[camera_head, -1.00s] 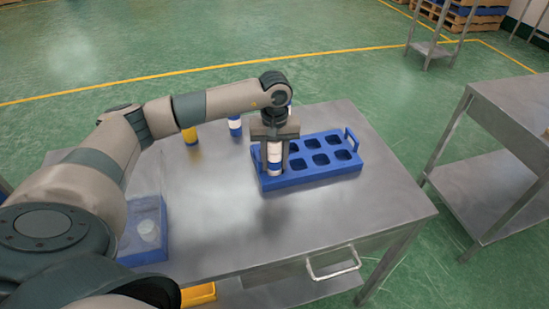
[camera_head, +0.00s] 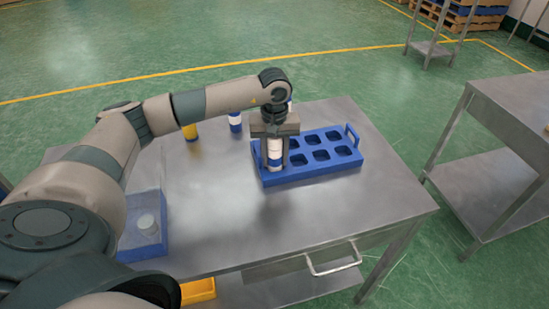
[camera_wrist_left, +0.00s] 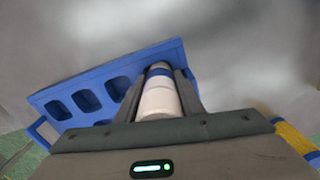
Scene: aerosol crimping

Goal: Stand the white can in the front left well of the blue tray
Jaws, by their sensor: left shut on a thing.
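The white can (camera_head: 275,150) with a blue band is upright between the fingers of my left gripper (camera_head: 275,158), which is shut on it. It also shows in the left wrist view (camera_wrist_left: 158,101), between the two fingers (camera_wrist_left: 160,80). The blue tray (camera_head: 310,176) lies on the steel table, with two rows of wells. The can is at the front left corner of the tray, over the front left well. The fingers hide part of that well, and I cannot tell how far the can's bottom is inside it. My right gripper is not in view.
A yellow can (camera_head: 190,132) and a white-and-blue can (camera_head: 235,122) stand at the back of the table (camera_head: 220,200). Another can is partly hidden behind my left wrist. A blue-based clear bin (camera_head: 143,252) holds a pale round piece at the front left. The table's front right is clear.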

